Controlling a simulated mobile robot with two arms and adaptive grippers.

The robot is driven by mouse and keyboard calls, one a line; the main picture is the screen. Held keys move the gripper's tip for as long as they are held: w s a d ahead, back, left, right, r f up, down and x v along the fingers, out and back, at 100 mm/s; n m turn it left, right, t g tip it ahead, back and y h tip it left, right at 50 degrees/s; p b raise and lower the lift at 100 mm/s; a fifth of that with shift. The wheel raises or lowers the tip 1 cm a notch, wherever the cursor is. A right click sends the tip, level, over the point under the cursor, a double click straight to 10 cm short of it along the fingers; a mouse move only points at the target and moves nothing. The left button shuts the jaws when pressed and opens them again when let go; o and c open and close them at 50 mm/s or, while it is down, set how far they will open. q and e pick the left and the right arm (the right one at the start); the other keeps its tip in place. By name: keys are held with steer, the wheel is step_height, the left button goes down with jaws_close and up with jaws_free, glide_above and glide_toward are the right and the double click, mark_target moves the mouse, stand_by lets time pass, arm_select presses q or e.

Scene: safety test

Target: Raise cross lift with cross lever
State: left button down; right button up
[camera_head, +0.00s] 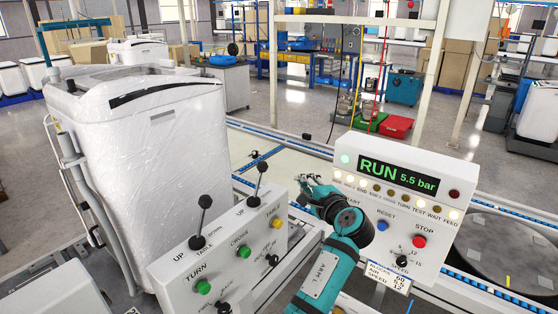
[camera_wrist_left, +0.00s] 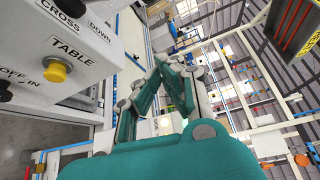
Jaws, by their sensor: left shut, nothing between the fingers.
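The white lever box (camera_head: 175,275) stands in the middle of the head view with two black ball-topped levers. The far lever (camera_head: 258,183), beside the yellow button (camera_head: 275,222), is the cross lever; the left wrist view shows a CROSS label (camera_wrist_left: 62,8) there. The near lever (camera_head: 202,213) stands left of it. Both levers point up. My left gripper (camera_head: 308,186) is shut and empty, right of the lever box and apart from both levers. Its fingers also show in the left wrist view (camera_wrist_left: 168,68). I cannot identify the cross lift. My right gripper is out of view.
A panel (camera_head: 385,240) reading RUN 5.5 bar stands just right of my left gripper. A large wrapped white tub (camera_head: 155,150) stands behind the lever box. A round grey plate (camera_head: 505,260) lies at the right. A pale conveyor surface (camera_head: 275,155) lies behind the gripper.

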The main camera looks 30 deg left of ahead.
arm_select(q)
steer(key=p+x, duration=0.1)
steer(key=x, duration=0.2)
steer(key=p+x, duration=0.1)
steer(key=x, duration=0.2)
steer(key=r+p+x, duration=0.1)
steer(key=p+x, duration=0.1)
steer(key=x, duration=0.1)
steer(key=shift+a, duration=0.6)
steer(key=s, duration=0.1)
steer(key=s+p, duration=0.1)
steer(key=p, duration=0.1)
steer(key=shift+s+a+r, duration=0.25)
steer(key=shift+s+a, duration=0.05)
steer(key=shift+s, duration=0.1)
steer(key=shift+s+a+p, duration=0.1)
steer(key=shift+s+p, duration=0.3)
steer(key=shift+s, duration=0.1)
steer(key=shift+f, duration=0.1)
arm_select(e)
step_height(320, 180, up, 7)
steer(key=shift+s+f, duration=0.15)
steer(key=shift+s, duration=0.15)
arm_select(q)
steer(key=shift+w, duration=0.1)
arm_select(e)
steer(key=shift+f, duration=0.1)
